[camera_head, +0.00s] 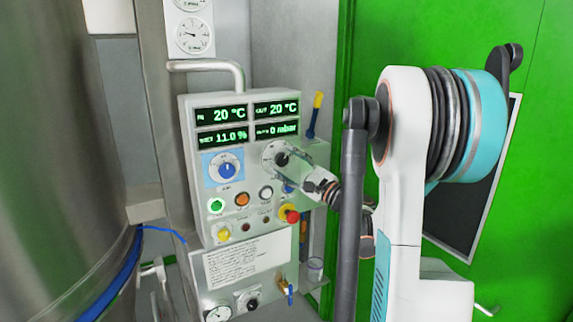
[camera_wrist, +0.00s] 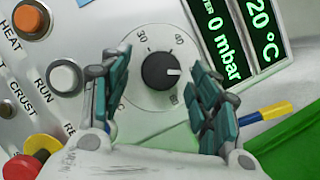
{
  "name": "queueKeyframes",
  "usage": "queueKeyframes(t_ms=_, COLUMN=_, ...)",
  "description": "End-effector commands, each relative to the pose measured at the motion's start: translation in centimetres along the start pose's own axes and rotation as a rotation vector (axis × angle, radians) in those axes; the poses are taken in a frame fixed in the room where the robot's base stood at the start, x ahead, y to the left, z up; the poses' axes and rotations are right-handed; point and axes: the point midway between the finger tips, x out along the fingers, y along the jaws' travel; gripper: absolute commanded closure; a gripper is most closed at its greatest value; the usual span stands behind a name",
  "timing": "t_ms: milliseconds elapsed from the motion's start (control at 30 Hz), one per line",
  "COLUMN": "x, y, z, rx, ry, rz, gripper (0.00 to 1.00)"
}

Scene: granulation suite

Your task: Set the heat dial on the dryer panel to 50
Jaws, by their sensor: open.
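The heat dial (camera_wrist: 158,70) is a black knob with a white pointer on a pale round scale. In the wrist view the pointer aims right, between the marks that read 40 and, less clearly, 60. The label it aims at is hidden by the right finger. My gripper (camera_wrist: 160,80) is open, with one teal padded finger on each side of the knob and a gap visible on both sides. In the head view the dial (camera_head: 281,158) is on the right of the dryer panel (camera_head: 196,165), and my gripper (camera_head: 303,178) reaches it from the lower right.
A blue dial (camera_head: 226,169) sits left of it. Below are several buttons, including a red emergency button (camera_head: 290,215) on yellow. The displays (camera_head: 221,115) read 20 °C, 20 °C, 11.0 % and 0 mbar. A steel vessel (camera_head: 60,150) stands left; a green wall is right.

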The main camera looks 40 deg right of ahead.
Motion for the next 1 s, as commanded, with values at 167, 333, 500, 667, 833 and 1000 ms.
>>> queueKeyframes(t_ms=167, x=-3.2, y=-0.1, z=-0.1, rx=-0.002, ry=0.003, rz=-0.002, gripper=0.44)
queueKeyframes(t_ms=333, x=-6.8, y=-0.1, z=-0.1, rx=-0.001, ry=0.003, rz=-0.002, gripper=0.44)
queueKeyframes(t_ms=500, x=-9.5, y=-0.1, z=-0.1, rx=-0.002, ry=0.003, rz=-0.002, gripper=0.44)
queueKeyframes(t_ms=667, x=-10.9, y=0.0, z=0.0, rx=0.0, ry=0.002, rz=-0.001, gripper=0.44)
queueKeyframes(t_ms=833, x=-11.2, y=0.0, z=0.0, rx=0.0, ry=0.0, rz=0.0, gripper=0.44)
queueKeyframes(t_ms=1000, x=-11.2, y=0.0, z=0.0, rx=0.0, ry=0.0, rz=0.0, gripper=0.44)
